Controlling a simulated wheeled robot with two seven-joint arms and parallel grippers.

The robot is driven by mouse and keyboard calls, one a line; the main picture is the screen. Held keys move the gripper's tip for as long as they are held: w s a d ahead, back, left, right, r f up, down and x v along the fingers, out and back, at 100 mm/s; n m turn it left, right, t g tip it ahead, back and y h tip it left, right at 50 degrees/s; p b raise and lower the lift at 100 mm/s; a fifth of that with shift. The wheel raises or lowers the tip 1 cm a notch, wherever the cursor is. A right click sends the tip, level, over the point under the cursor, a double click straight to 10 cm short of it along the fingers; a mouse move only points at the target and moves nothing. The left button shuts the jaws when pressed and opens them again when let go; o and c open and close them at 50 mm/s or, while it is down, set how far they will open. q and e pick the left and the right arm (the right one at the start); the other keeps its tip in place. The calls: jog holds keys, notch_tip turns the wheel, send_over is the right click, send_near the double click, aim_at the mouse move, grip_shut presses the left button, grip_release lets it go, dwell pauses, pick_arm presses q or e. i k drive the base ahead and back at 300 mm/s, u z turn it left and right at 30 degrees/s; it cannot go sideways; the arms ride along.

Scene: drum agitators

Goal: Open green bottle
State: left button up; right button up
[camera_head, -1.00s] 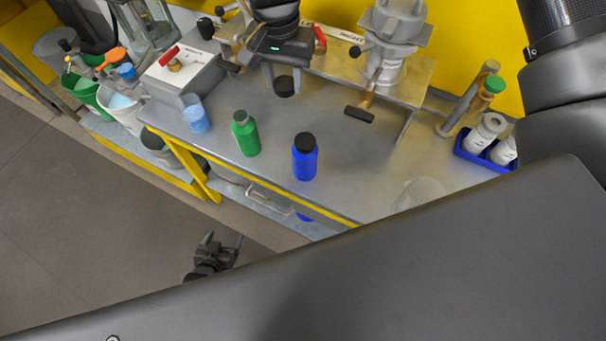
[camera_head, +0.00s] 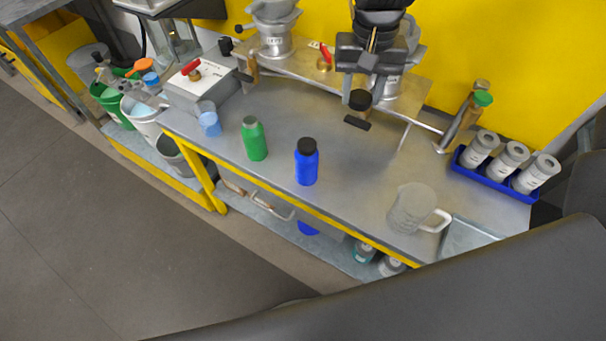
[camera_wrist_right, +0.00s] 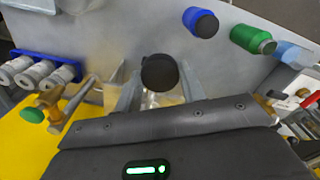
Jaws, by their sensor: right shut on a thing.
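The green bottle (camera_head: 256,142) stands upright on the grey bench, left of the blue bottle (camera_head: 306,166) with its black top. In the right wrist view the green bottle (camera_wrist_right: 248,38) is at the upper right, beside the blue bottle (camera_wrist_right: 197,20). Whether a separate cap sits on the green bottle is hard to tell. My right gripper (camera_head: 361,91) is behind and right of both bottles, clear of them. It is shut on a black round cap-like thing (camera_head: 360,100), which also shows between the fingers in the right wrist view (camera_wrist_right: 160,72). My left gripper is out of view.
A clear mug (camera_head: 409,208) stands at the front right of the bench. A blue cup (camera_head: 208,122) and a white box (camera_head: 199,85) are at the left. Metal fixtures (camera_head: 276,40) line the back.

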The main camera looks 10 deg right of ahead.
aim_at(252, 131)
jog(key=k, duration=0.5)
jog(key=u, duration=1.6)
jog(key=i, duration=0.9)
jog(key=z, duration=1.85)
